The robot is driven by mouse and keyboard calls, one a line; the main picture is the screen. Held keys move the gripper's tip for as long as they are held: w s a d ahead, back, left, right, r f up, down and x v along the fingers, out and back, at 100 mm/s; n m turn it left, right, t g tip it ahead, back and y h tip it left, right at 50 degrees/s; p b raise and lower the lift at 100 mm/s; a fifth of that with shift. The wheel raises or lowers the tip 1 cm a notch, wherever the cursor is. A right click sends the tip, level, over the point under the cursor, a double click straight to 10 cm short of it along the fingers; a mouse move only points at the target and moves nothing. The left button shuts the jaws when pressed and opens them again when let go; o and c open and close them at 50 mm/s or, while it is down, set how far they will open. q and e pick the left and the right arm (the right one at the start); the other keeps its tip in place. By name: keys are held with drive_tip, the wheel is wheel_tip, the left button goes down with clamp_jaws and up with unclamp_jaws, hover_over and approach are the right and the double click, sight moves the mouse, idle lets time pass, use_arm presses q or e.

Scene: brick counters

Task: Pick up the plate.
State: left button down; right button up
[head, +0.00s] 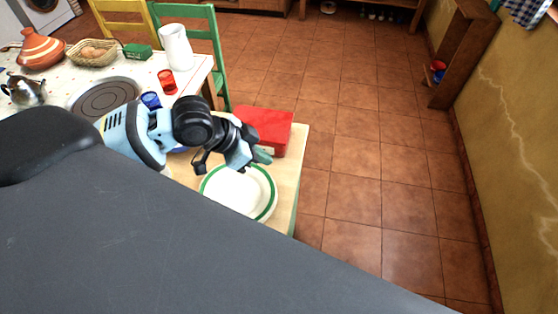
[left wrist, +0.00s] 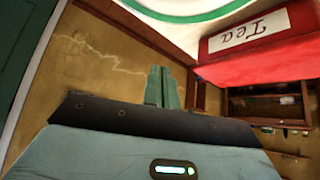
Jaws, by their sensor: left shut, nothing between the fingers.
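The plate (head: 236,192) is white with a green rim and lies on the light wooden table top in the head view. Part of its white and green edge shows at the top of the left wrist view (left wrist: 190,15). My left gripper (head: 263,157) is just above the plate's far edge, beside the red box; I cannot tell whether it touches the plate. Its fingers show together in the left wrist view (left wrist: 159,86), shut with nothing between them. My right gripper is in neither view.
A red box (head: 266,128) labelled Tea (left wrist: 260,55) stands close behind the plate. A red cup (head: 167,82), a blue cup (head: 150,100) and a white pitcher (head: 176,47) stand farther left. Tiled floor (head: 370,150) lies open right of the table.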

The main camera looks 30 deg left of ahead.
sight(271, 180)
use_arm(q)
drive_tip(key=x, duration=0.9)
drive_tip(key=shift+s+d+f+b, duration=0.1)
drive_tip(key=shift+d+f+b, duration=0.05)
drive_tip(key=shift+f+b, duration=0.15)
drive_tip(key=shift+s+f, duration=0.1)
drive_tip(key=shift+s+a+p, duration=0.4)
drive_tip(key=shift+s+a, duration=0.3)
drive_tip(key=shift+a, duration=0.25)
drive_tip(key=shift+s+a, duration=0.45)
drive_tip(key=shift+s, duration=0.05)
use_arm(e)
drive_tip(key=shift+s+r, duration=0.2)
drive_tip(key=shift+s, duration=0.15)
